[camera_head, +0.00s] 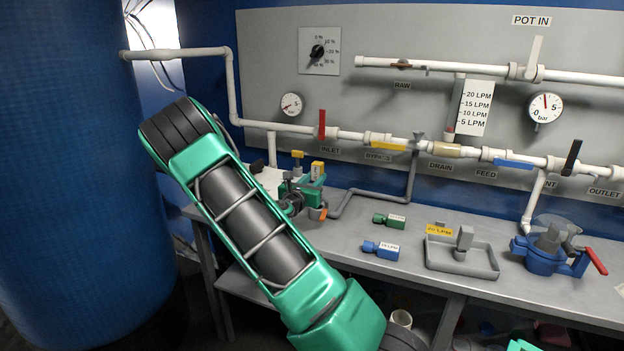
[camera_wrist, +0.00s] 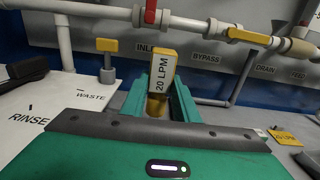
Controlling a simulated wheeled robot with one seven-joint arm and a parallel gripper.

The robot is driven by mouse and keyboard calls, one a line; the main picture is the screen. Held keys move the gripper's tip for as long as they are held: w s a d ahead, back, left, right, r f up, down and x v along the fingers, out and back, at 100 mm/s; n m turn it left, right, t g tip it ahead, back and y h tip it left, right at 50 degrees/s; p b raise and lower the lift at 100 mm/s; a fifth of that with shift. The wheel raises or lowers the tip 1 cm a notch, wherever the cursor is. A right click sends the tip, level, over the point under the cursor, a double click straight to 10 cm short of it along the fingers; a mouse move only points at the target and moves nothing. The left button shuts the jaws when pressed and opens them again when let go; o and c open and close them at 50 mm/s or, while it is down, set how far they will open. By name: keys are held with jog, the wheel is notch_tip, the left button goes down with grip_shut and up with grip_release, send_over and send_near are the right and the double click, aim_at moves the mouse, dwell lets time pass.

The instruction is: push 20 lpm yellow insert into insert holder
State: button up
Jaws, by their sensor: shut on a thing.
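The yellow insert (camera_wrist: 161,75), with a white face marked 20 LPM, stands upright between the green fingers of my gripper (camera_wrist: 160,100) in the wrist view. My gripper is shut on it. In the head view the insert (camera_head: 318,171) shows as a small yellow block at the top of my gripper (camera_head: 305,188), over the left end of the bench.
A green insert (camera_head: 389,220) and a blue insert (camera_head: 381,249) lie on the bench (camera_head: 350,205). A grey tray (camera_head: 490,268) and a blue fitting with a red handle (camera_head: 550,256) stand to the right. A yellow-topped knob (camera_wrist: 107,58) stands left of my gripper; pipes run behind.

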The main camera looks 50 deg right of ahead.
jog(key=shift+f, duration=2.25)
jog(key=shift+s+f, duration=0.15)
jog(key=shift+f, duration=2.15)
dwell(2.6)
jog(key=o, duration=1.1)
jog(key=shift+o, duration=0.2)
